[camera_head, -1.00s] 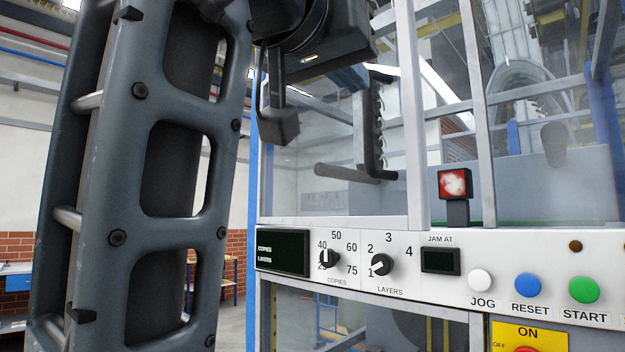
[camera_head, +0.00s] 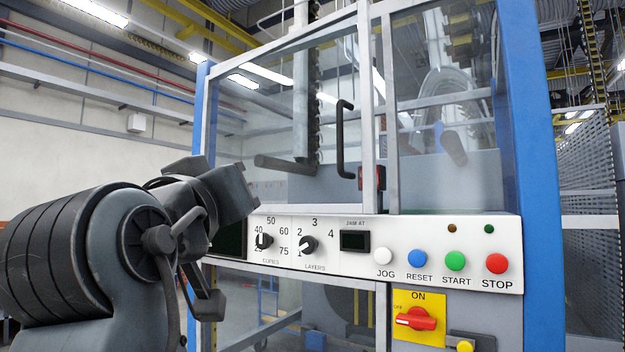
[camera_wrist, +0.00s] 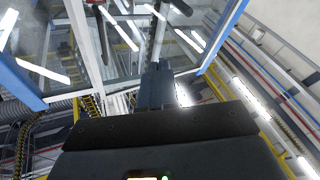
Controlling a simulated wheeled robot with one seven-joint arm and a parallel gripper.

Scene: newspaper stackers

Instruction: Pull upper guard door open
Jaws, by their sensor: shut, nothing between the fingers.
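The upper guard door (camera_head: 280,110) is a clear glazed panel in a pale metal frame on the front of the machine. It looks shut in the head view, though a small gap is hard to rule out. Its black upright bar handle (camera_head: 342,140) is near the door's right edge. My gripper (camera_wrist: 157,72) is shut and empty in the wrist view, with its dark fingers pointing up the picture. In the head view my arm's end is left of and lower than the handle, clearly apart from it; the fingertips cannot be made out there.
Below the door is a white control panel (camera_head: 340,264) with dials and coloured buttons. A yellow plate with a red switch (camera_head: 416,318) is under it. A blue post (camera_head: 530,170) bounds the machine at right. The space before the handle looks clear.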

